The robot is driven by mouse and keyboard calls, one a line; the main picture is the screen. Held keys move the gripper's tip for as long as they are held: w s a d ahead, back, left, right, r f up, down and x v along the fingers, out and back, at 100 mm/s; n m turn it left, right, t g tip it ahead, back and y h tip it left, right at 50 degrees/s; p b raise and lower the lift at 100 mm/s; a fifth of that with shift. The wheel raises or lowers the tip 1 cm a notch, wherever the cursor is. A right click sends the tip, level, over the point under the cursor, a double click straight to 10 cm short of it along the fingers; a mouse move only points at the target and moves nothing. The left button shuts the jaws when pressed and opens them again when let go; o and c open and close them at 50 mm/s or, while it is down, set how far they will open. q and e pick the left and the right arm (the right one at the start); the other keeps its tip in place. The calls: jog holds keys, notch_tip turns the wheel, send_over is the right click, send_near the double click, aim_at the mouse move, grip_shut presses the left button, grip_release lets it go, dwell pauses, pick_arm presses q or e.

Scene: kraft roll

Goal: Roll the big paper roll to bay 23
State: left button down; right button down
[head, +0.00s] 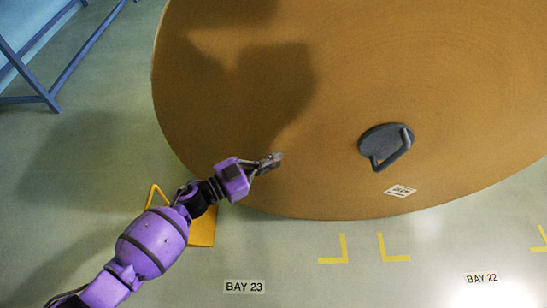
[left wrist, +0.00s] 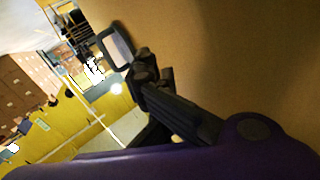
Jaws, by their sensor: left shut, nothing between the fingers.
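The big paper roll (head: 330,90) fills the upper middle and right of the head view, its brown flat end facing me. A dark round plate with a bar handle (head: 386,146) sits on that end, with a small white label (head: 400,191) below it. My left gripper (head: 272,161) is shut and empty in front of the lower left part of the roll's end, left of the handle. I cannot tell whether it touches. In the left wrist view the roll (left wrist: 240,50) fills the right side. The floor sign BAY 23 (head: 245,287) lies below the roll's lower left edge.
A yellow wedge-like piece (head: 203,228) is on the floor at the roll's lower left, partly behind my left arm. The sign BAY 22 (head: 482,279) and yellow corner marks (head: 343,250) lie in front. A blue-grey frame (head: 48,98) stands upper left, with clear floor between.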

pick_arm(q)
jog(key=c, duration=2.5)
grip_release()
jog(key=o, duration=0.8)
jog(key=shift+a, duration=0.1)
jog(key=v, duration=1.2)
